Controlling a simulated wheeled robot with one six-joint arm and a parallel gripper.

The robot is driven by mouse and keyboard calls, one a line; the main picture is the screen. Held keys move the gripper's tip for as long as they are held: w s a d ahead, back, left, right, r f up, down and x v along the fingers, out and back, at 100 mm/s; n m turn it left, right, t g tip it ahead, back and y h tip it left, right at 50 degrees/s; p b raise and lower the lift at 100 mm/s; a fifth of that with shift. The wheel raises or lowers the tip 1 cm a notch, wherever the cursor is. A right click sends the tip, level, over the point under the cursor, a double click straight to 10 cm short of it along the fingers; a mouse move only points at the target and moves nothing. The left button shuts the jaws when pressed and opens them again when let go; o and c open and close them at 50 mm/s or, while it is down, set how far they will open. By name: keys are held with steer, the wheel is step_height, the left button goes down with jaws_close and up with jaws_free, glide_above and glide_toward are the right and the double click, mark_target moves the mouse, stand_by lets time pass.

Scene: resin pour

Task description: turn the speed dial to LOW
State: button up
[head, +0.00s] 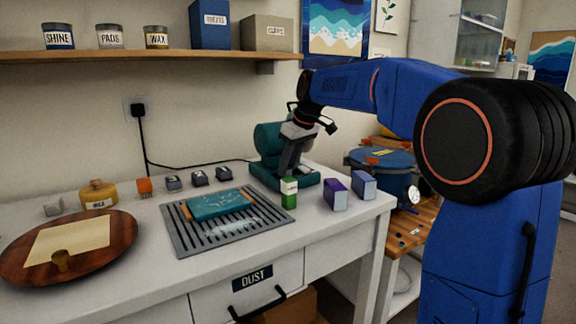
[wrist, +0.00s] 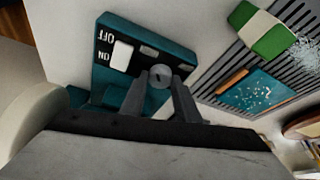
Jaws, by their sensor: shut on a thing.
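The speed dial (wrist: 159,76) is a small round grey knob on the front of the teal machine's base (wrist: 103,75), between my fingertips in the wrist view. My gripper (wrist: 160,84) is shut on it. A dark line shows on the knob's face, but I cannot read its setting. Grey label plates beside the dial are too small to read. A white switch (wrist: 122,55) sits beside OFF and ON lettering. In the head view my gripper (head: 287,176) reaches down at the teal machine (head: 268,138), and the dial is hidden.
A green-and-white block (head: 289,193) stands close to the machine, with purple boxes (head: 336,192) to its right. A slotted grey tray (head: 180,236) holds a teal board (head: 216,205). A round wooden board (head: 120,246) lies at left. A shelf (head: 150,56) hangs above.

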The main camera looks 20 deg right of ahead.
steer(key=m+h, duration=0.1)
steer(key=m, duration=0.2)
steer(key=shift+a+m+t, duration=0.15)
steer(key=shift+m+t, duration=0.25)
steer(key=m+h, duration=0.2)
steer(key=m, duration=0.2)
steer(key=shift+a, duration=0.15)
steer(key=m+h, duration=0.1)
steer(key=m, duration=0.3)
steer(key=shift+a, duration=0.1)
steer(key=shift+m+g+h, duration=0.5)
steer(key=shift+m+h, duration=0.4)
steer(key=shift+m, duration=1.1)
steer(key=o, duration=1)
steer(key=shift+a, duration=0.1)
